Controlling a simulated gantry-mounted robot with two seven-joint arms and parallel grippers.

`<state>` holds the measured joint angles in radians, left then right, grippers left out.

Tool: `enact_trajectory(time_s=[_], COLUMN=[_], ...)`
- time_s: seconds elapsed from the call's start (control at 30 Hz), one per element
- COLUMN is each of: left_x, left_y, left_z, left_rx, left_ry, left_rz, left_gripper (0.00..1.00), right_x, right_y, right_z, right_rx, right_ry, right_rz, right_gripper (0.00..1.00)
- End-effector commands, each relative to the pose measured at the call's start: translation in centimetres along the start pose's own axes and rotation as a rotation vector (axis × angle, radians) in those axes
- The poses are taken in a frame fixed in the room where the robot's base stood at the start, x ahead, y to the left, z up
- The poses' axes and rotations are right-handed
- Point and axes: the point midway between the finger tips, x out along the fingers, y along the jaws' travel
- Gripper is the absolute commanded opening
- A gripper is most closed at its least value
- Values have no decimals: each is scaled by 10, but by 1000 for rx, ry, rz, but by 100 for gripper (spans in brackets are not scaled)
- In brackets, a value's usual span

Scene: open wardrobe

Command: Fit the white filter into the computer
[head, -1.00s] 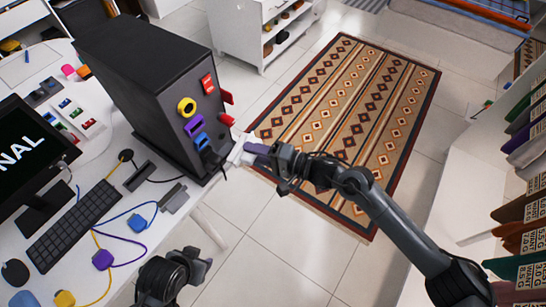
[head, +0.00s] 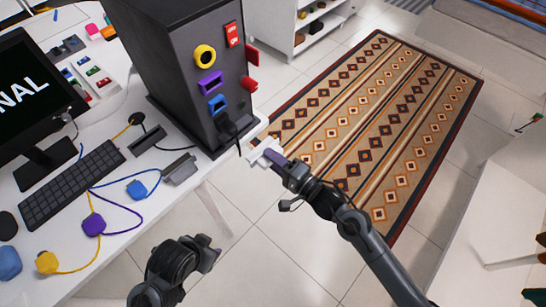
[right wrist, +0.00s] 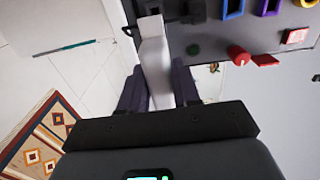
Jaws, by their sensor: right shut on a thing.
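The computer (head: 165,75) is a tall black tower on the white desk, with coloured ports and red switches on its front. My right gripper (head: 277,158) is shut on the white filter (head: 262,151). It holds the filter beside the lower front of the tower, near the desk edge. In the right wrist view the filter (right wrist: 154,55) sticks out between the dark fingers, its far end near the computer's front panel (right wrist: 222,45). I cannot tell whether it touches the panel. My left gripper (head: 207,252) is low, in front of the desk; its finger opening is unclear.
A monitor (head: 35,105), a keyboard (head: 72,185) and coloured plugs on cables crowd the white desk (head: 150,215) at left. A black plug (head: 229,128) sits in the tower's lower front. A patterned rug (head: 375,125) and open floor lie to the right.

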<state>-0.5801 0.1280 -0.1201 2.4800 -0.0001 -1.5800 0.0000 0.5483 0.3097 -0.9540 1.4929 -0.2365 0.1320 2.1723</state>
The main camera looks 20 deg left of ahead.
Motion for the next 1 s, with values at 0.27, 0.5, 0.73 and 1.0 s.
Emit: enact_trajectory(time_s=[0.27,0.5,0.73,1.0], left_x=[-5,-5,2,9], left_y=[1,3,3,2], left_z=[-2,-3,0,2], left_rx=[-4,-12,-13,-7], left_ry=[1,5,2,1], left_rz=[3,9,10,5], left_gripper=[43,43,43,43], right_x=[0,10,30,48], right_y=[-2,1,1,1], right_z=[0,0,1,0], right_rx=[1,0,1,-1], right_ry=[0,1,0,2], right_rz=[-1,-4,-2,-3], right_gripper=[0,0,0,0])
